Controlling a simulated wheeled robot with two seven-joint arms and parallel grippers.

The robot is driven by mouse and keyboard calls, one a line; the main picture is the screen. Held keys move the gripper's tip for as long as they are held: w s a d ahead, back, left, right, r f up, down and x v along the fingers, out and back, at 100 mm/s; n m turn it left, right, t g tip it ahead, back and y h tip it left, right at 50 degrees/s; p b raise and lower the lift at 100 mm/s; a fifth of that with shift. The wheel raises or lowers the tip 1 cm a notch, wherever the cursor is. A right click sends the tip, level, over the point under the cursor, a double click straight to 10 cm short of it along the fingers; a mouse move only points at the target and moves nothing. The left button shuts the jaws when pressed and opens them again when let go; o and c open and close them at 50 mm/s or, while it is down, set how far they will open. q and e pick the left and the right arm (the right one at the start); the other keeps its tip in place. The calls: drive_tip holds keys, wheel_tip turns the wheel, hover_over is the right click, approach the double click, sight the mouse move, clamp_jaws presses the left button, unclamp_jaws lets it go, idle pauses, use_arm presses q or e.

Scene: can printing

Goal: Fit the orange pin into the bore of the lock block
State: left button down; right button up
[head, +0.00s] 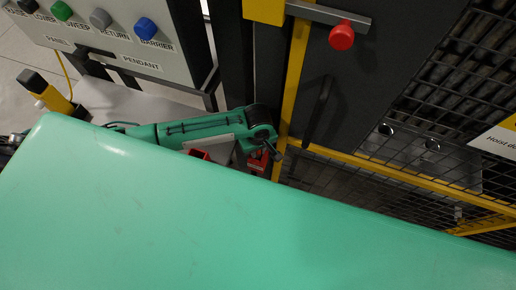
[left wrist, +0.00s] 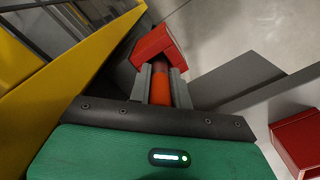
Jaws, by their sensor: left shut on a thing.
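The orange pin (left wrist: 160,88) is between the two grey fingers of my left gripper (left wrist: 161,78), which is shut on it. A red block (left wrist: 154,44) sits right at the pin's far end in the left wrist view and appears to be the lock block. Its bore is hidden, and I cannot tell whether the pin's tip is inside it or only against it. The pin cannot be made out there. My right gripper is not in view.
A yellow post (head: 293,85) and a dark door panel (head: 345,80) with a red knob (head: 342,36) stand close to the left gripper. Mesh fencing (head: 440,100) is at right. A button panel (head: 115,35) is at upper left. Another red object (left wrist: 298,143) lies right in the wrist view.

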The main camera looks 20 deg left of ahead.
use_arm(q)
drive_tip(key=c, duration=1.3)
unclamp_jaws()
wheel_tip(320, 180, up, 11)
drive_tip(key=shift+f+b, duration=0.15)
drive_tip(key=shift+b, duration=0.35)
drive_tip(key=shift+r, duration=0.75)
